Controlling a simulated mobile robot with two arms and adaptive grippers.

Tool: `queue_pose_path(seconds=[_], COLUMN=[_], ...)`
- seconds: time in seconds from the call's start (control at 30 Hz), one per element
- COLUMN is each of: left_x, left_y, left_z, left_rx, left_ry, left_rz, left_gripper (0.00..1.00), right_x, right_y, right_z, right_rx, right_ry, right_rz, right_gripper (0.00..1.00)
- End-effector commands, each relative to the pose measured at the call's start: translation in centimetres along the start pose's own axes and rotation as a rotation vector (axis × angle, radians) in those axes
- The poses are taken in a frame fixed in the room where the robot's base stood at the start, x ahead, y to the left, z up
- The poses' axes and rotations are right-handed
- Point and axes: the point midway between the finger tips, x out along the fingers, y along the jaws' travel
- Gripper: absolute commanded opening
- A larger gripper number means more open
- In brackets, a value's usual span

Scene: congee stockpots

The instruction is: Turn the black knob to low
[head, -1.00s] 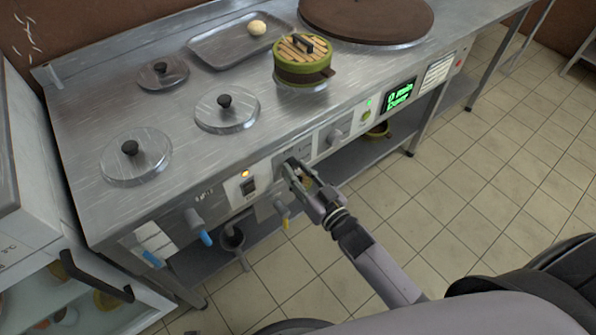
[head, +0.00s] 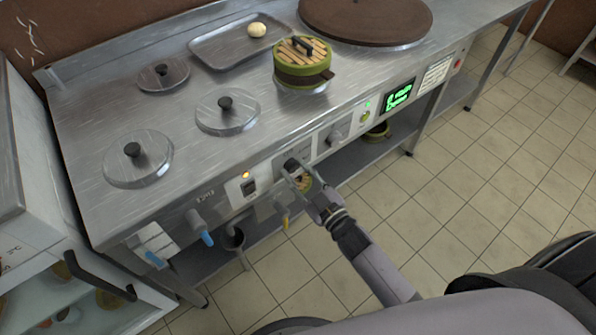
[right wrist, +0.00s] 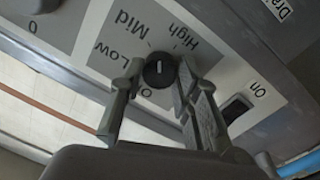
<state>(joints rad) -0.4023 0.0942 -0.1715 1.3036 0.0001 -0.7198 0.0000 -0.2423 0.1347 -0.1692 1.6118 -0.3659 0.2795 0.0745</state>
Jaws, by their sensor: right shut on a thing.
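The black knob (right wrist: 160,70) is in the right wrist view, on a pale panel marked 0, Low, Mid and High. Its white line stands nearly upright in that view, its upper end between the Mid and High marks. My right gripper (right wrist: 155,82) has one finger on each side of the knob and is shut on it. In the head view my right gripper (head: 296,172) is at the front panel of the steel counter (head: 80,140) and mostly hides the knob. My left gripper is not in view.
An On switch (right wrist: 237,108) sits beside the right finger. In the head view, a blue-handled tap (head: 207,237) and a yellow-handled tap (head: 285,220) stick out left of my gripper. Another knob (head: 336,134) is to the right. The tiled floor in front is clear.

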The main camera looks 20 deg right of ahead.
Motion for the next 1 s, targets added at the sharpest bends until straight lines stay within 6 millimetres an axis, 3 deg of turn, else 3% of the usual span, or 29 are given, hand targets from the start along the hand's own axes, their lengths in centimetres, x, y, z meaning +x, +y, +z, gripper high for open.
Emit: queue_pose_path(seconds=[0.6,1.0], left_x=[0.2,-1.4], left_y=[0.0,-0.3], left_z=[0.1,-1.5], left_rx=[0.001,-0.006], left_ry=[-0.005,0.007], left_rz=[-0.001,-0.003], left_gripper=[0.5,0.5], right_x=[0.0,0.0], right_y=[0.1,0.1], right_z=[0.2,0.2], right_rx=[-0.587,-0.966], right_ry=[0.032,0.054], right_rz=[-0.007,-0.012], right_gripper=[0.02,0.02])
